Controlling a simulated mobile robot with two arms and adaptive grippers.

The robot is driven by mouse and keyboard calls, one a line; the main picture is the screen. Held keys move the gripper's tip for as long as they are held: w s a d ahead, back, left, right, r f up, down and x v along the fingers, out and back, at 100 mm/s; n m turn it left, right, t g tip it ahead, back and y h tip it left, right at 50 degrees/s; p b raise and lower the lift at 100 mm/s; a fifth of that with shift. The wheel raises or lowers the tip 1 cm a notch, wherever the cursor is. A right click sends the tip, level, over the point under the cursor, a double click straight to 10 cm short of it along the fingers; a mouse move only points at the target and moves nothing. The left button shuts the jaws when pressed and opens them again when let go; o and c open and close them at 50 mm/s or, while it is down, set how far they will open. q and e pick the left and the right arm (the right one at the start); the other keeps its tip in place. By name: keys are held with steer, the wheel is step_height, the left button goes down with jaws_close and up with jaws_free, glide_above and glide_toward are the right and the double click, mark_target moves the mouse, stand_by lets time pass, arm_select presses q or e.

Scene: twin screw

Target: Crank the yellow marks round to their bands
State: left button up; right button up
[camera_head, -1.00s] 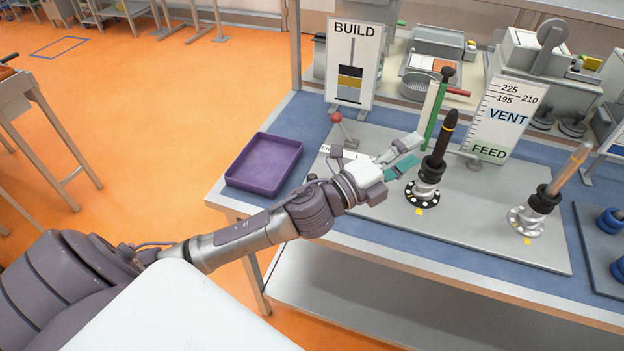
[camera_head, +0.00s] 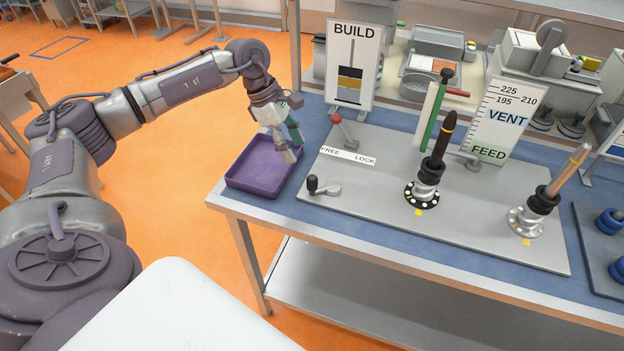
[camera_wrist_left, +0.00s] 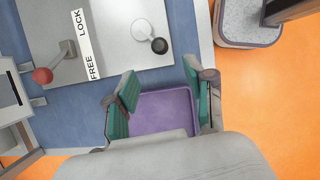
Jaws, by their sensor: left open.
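My left gripper (camera_head: 291,143) is open and empty above the purple tray (camera_head: 238,185). It also shows open in the left wrist view (camera_wrist_left: 160,90), with the tray beyond its fingers. The small crank with a black knob (camera_head: 312,184) stands at the plate's front left, apart from the gripper; it also shows in the wrist view (camera_wrist_left: 144,31). The red-knobbed lever (camera_head: 336,118) stands behind the FREE/LOCK label (camera_head: 348,155). My right gripper is out of view.
The scale board (camera_head: 505,118) reads VENT on blue and FEED on green. The BUILD card (camera_head: 353,65) stands behind the plate (camera_head: 385,210). A green upright (camera_head: 432,115) stands near the dark screw. Blue rings (camera_head: 610,222) lie at right. Orange floor is open at left.

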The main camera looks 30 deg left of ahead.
mark_target(312, 182)
arm_select(q)
steer(key=p+x, duration=0.3)
steer(key=x, duration=0.8)
steer(key=shift+d+f, duration=0.2)
steer(key=shift+f, duration=0.1)
steer(key=shift+c, duration=0.2)
jaws_close()
